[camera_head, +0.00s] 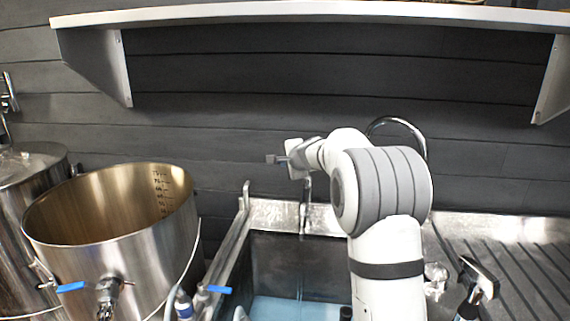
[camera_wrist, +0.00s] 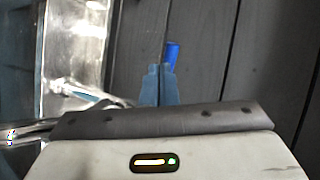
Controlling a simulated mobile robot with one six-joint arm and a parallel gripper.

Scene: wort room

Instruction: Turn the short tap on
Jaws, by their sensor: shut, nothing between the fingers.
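My gripper (camera_head: 271,158) is at the back of the sink, near the dark wall, with its fingers pointing left in the head view. In the wrist view its two bluish fingers (camera_wrist: 158,85) are together and hold nothing. A small blue handle (camera_wrist: 172,53) shows just past the fingertips against the wall boards; it looks like a tap lever. I cannot tell whether the fingers touch it. A chrome spout (camera_wrist: 85,95) lies left of the fingers in the wrist view. In the head view a tall curved chrome tap (camera_head: 397,122) is partly behind my arm.
The sink (camera_head: 275,215) holds bluish water. A large steel pot (camera_head: 125,215) with a blue-handled valve (camera_head: 70,287) stands at left. Another blue lever (camera_head: 218,289) is near the sink's front. A shelf (camera_head: 310,12) runs above; a ribbed drainboard (camera_head: 510,265) is at right.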

